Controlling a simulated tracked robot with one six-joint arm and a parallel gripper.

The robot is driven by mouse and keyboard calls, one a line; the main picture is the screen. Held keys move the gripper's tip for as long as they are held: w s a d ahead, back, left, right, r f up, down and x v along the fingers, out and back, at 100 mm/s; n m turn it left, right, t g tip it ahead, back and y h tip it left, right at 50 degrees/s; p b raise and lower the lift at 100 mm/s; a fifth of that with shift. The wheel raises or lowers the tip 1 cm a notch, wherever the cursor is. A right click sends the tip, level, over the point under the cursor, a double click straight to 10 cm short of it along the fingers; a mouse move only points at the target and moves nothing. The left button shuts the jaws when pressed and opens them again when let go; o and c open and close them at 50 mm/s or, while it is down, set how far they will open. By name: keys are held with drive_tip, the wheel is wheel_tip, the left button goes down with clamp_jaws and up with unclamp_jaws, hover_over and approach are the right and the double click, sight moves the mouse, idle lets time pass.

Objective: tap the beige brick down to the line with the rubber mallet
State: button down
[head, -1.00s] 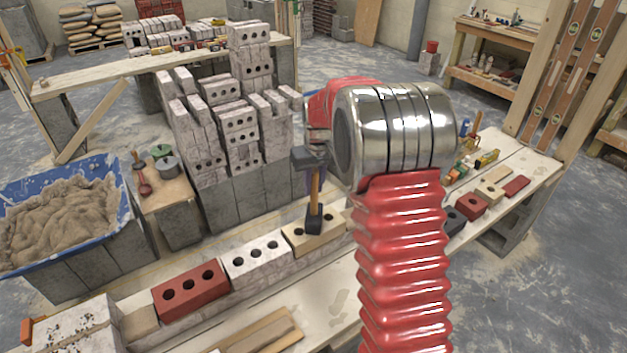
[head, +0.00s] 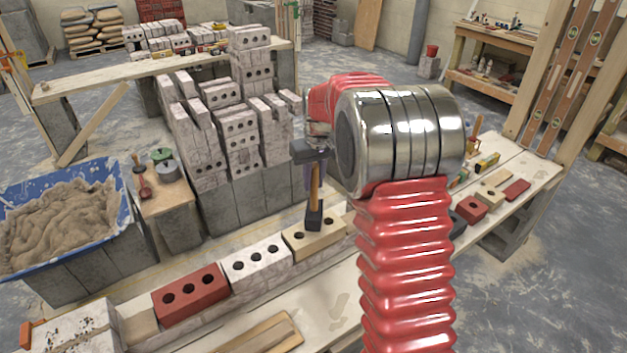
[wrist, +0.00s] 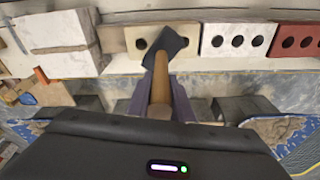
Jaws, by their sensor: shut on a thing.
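The beige brick (head: 322,243) lies at the right end of a row, beside a white brick, with holes in its top. My gripper (head: 311,184) is shut on the wooden handle of the rubber mallet (head: 315,214). The black mallet head is over the beige brick; I cannot tell whether it touches. In the wrist view the fingers flank the handle (wrist: 160,93), and the head hides part of the beige brick (wrist: 189,36). A thin yellowish line (wrist: 235,72) runs along the row there.
The white brick (head: 257,266) and a red brick (head: 190,293) continue the row to the left. A blue mortar tub (head: 125,205) stands at the left. Tall stacked bricks (head: 238,140) stand behind the row. Loose bricks and tools lie on the plank (head: 515,165) at right.

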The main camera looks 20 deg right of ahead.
sight(313, 189)
wheel_tip(313, 189, down, 3)
drive_tip(key=shift+f, duration=0.2)
wheel_tip(313, 189, up, 4)
drive_tip(key=shift+r, duration=0.1)
idle(0.3)
drive_tip(key=shift+f, duration=0.4)
drive_tip(key=shift+r, duration=0.25)
idle(0.7)
drive_tip(key=shift+f, duration=0.1)
